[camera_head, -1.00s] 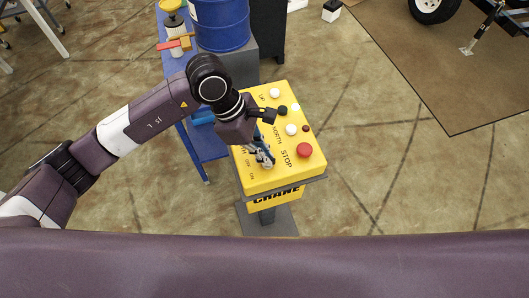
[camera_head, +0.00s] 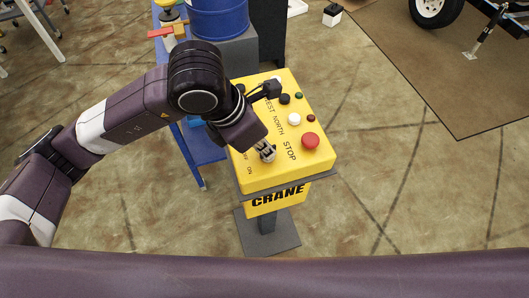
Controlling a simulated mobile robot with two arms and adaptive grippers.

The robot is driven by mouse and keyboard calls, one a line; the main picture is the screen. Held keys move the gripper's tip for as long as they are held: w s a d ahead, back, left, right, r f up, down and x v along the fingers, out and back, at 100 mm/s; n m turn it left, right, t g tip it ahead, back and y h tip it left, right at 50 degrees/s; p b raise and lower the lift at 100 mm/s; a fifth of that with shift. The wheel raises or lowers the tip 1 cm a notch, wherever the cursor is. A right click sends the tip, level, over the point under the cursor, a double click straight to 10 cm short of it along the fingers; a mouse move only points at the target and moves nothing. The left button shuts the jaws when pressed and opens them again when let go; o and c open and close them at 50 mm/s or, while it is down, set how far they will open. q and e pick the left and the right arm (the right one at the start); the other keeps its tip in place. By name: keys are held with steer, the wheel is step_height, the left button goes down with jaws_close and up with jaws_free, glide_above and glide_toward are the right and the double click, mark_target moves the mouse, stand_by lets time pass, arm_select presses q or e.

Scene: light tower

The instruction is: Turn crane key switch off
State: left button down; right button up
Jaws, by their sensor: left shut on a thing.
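The yellow crane control box (camera_head: 283,168) stands on a grey pedestal in the middle of the view, with "CRANE" on its front. Its top has several buttons, including a red STOP button (camera_head: 310,141). OFF and ON labels show near its front left corner. My left gripper (camera_head: 266,154) is over the front left of the panel, just above these labels, with its fingers pointing down. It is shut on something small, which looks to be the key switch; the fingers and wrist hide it. My right gripper is not in view.
A blue barrel (camera_head: 219,18) and a blue bench (camera_head: 207,160) stand behind and left of the box. A brown mat (camera_head: 440,75) with a wheel (camera_head: 436,8) lies at the upper right. The floor right of the box is clear.

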arm_select(q)
steer(key=shift+d+n+t+y+b, duration=0.1)
steer(key=shift+n+t+y+b, duration=0.35)
steer(key=shift+n+b, duration=1.1)
steer(key=shift+r, duration=0.1)
steer(key=c, duration=2.1)
jaws_free()
steer(key=shift+s+r, duration=0.1)
steer(key=shift+r, duration=0.05)
steer(key=v, duration=1.1)
steer(key=shift+s+r, duration=0.15)
steer(key=shift+r, duration=0.1)
